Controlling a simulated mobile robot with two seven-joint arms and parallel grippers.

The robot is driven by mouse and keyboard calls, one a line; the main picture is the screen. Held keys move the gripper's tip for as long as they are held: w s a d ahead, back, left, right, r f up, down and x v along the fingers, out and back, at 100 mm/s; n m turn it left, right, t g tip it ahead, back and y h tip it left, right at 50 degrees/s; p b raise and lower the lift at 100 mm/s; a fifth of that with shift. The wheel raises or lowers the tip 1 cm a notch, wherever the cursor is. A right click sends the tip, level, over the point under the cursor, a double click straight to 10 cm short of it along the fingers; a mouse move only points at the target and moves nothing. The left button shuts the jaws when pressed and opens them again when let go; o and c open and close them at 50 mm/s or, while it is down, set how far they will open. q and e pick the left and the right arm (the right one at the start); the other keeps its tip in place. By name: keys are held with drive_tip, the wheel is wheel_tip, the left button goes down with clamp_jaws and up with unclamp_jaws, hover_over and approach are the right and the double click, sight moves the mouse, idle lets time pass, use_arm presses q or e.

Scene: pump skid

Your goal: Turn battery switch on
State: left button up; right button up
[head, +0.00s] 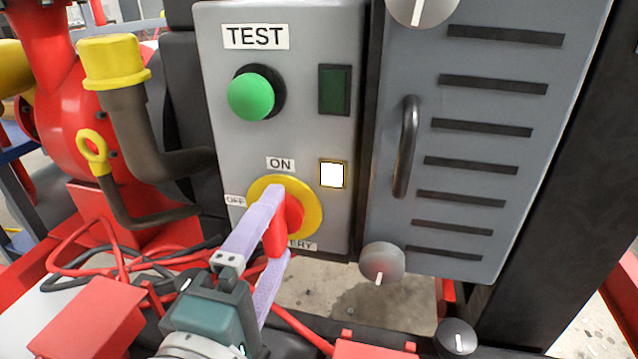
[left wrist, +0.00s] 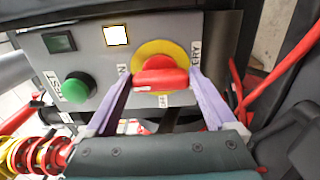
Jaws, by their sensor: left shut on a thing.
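The battery switch is a red handle (head: 291,216) on a yellow round plate (head: 312,202), low on the grey panel. Labels read ON above it, OFF to its left and partly hidden BATTERY lettering below. My left gripper (head: 280,222) is shut on the red handle, with one pale purple finger at each end. The left wrist view shows the same handle (left wrist: 160,77) between the fingers, lying along the line from the ON label to the BATTERY label. A square lamp (head: 333,174) beside the switch looks bright white. My right gripper is not in view.
A green TEST button (head: 251,96) and a dark green lamp (head: 335,90) sit above the switch. A slotted grey cabinet (head: 480,150) with a black handle (head: 406,147) stands to the right. Red cables (head: 95,243) and a yellow-capped pipe (head: 112,62) are to the left.

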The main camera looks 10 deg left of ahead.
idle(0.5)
use_arm(q)
drive_tip(key=o, duration=1.1)
drive_tip(key=shift+c, duration=0.2)
drive_tip(key=s, duration=1)
drive_tip(key=shift+a, duration=0.15)
drive_tip(key=shift+w+r+m, duration=0.1)
drive_tip(key=shift+m, duration=0.2)
